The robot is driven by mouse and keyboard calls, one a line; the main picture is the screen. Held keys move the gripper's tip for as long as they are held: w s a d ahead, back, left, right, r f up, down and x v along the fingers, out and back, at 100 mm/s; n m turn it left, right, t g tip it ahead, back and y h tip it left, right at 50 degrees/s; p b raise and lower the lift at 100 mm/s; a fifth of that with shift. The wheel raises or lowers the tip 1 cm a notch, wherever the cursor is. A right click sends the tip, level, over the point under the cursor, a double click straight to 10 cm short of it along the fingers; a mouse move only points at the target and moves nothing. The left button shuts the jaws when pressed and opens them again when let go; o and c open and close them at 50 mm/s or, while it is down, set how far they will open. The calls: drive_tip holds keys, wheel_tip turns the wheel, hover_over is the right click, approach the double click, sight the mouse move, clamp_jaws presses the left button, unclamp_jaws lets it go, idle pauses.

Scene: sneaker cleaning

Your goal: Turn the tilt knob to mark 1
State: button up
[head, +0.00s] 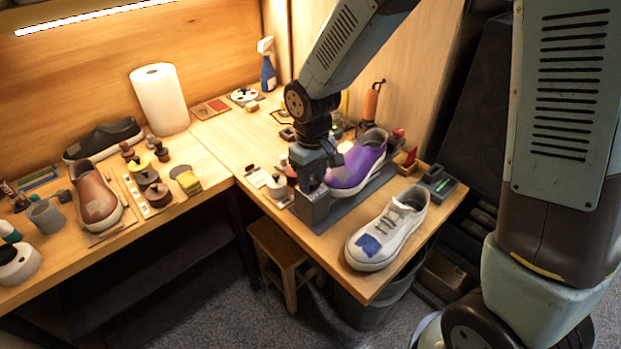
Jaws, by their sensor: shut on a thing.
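A purple sneaker (358,163) rests on a grey stand (345,205) near the middle of the right-hand table. My gripper (308,186) points down at the left end of this stand, just above its grey end block (311,211). The gripper is shut on what appears to be the tilt knob. The knob itself and its marks are hidden by the fingers or too small to read, so I cannot tell which mark it stands at.
A white sneaker (389,230) with a blue patch lies close to the stand, near the table's front edge. An orange bottle (373,101) stands behind the purple sneaker. A blue spray bottle (267,66) and paper roll (160,98) stand farther back. Small items lie left of the gripper.

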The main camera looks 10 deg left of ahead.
drive_tip(key=shift+m, duration=2.1)
drive_tip(key=shift+c, duration=0.2)
drive_tip(key=shift+m, duration=1.2)
drive_tip(key=shift+w+m, duration=0.1)
drive_tip(key=shift+m, duration=0.7)
drive_tip(key=shift+m, duration=2)
